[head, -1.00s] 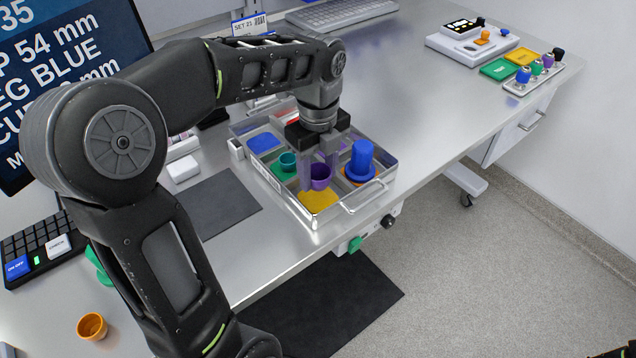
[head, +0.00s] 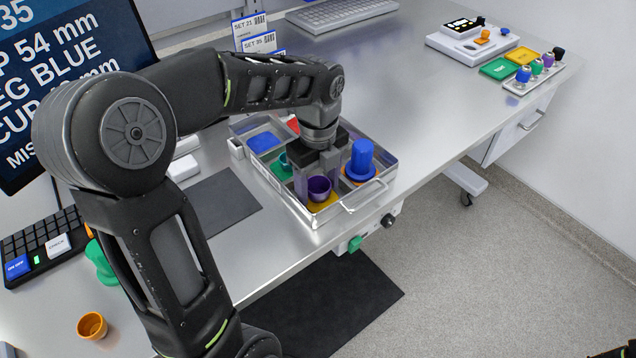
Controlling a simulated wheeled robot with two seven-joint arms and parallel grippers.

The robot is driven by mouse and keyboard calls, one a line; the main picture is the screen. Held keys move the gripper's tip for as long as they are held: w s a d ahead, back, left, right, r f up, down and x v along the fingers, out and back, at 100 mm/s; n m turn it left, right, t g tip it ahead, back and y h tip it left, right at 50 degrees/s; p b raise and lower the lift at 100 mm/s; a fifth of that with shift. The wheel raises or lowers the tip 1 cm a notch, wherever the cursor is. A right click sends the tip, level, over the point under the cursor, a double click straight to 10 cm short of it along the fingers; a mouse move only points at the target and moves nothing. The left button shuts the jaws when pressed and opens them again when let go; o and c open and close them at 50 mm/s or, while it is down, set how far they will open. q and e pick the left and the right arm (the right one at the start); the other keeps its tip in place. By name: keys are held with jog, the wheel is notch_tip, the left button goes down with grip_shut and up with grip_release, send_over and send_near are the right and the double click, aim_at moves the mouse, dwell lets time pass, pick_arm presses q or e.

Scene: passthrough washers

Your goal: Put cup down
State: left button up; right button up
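A purple cup (head: 319,188) stands upright, at or just above the yellow pad (head: 322,204) in the front part of a metal tray (head: 301,212). My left gripper (head: 316,178) points down into the tray, its fingers on either side of the cup; it looks shut on it. The fingers hide part of the cup's side, and I cannot see whether its base touches the pad.
An orange cup (head: 92,325) stands at the front left. The table right of the tray is clear.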

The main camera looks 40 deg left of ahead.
pick_arm(q)
jog(key=shift+o, duration=0.6)
jog(key=shift+r, duration=0.1)
jog(key=shift+r, duration=0.5)
notch_tip(320, 180, up, 11)
jog(key=p, duration=0.2)
